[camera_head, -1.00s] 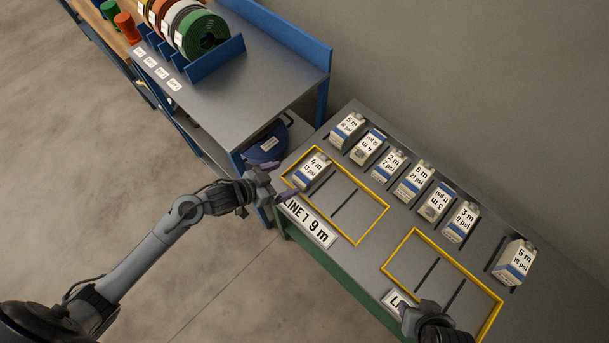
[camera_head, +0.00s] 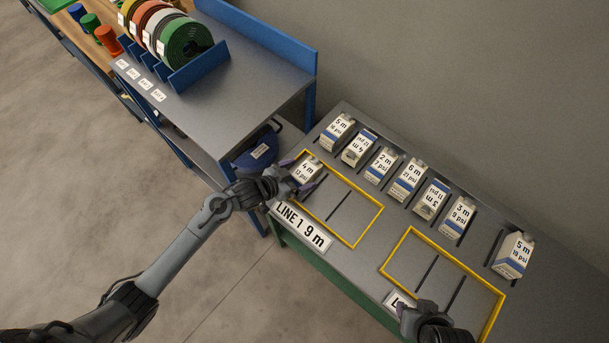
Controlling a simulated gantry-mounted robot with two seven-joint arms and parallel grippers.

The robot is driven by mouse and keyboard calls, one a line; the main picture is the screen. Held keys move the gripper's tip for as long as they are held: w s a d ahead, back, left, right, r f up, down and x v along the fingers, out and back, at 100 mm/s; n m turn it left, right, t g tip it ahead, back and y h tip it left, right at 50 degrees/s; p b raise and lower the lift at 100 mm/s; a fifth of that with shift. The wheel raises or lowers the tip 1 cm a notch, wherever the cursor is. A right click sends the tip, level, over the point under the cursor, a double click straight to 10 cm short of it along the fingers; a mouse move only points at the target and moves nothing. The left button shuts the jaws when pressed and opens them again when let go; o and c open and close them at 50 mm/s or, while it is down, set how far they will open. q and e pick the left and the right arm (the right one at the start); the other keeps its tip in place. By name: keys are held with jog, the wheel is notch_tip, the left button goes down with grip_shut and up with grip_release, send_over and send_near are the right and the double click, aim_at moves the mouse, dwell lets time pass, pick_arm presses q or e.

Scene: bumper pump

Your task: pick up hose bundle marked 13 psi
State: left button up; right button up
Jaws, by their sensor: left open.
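The hose bundle (camera_head: 306,170) is a white box-like pack. Its label reads 4 m and what looks like 13 psi, though the small print is hard to read. It stands in the upper left slot of the left yellow frame (camera_head: 362,232). My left gripper (camera_head: 299,177) is open, with one purple fingertip at the pack's left side and the other at its lower right. Whether they touch it I cannot tell. The gripper hides the pack's lower part. My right gripper (camera_head: 408,312) is low at the right yellow frame; its jaws are unclear.
Several similar packs, among them 2 m (camera_head: 381,166), 6 m (camera_head: 408,179) and 5 m (camera_head: 513,255), stand in a row behind. The right yellow frame (camera_head: 440,248) is empty. A blue-edged bench (camera_head: 230,90) with hose coils (camera_head: 188,42) stands at left.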

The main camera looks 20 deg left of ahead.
pick_arm(q)
jog(key=shift+w+d+f, duration=0.15)
jog(key=shift+w+f, duration=0.1)
jog(key=shift+r, duration=0.1)
jog(key=c, duration=1.5)
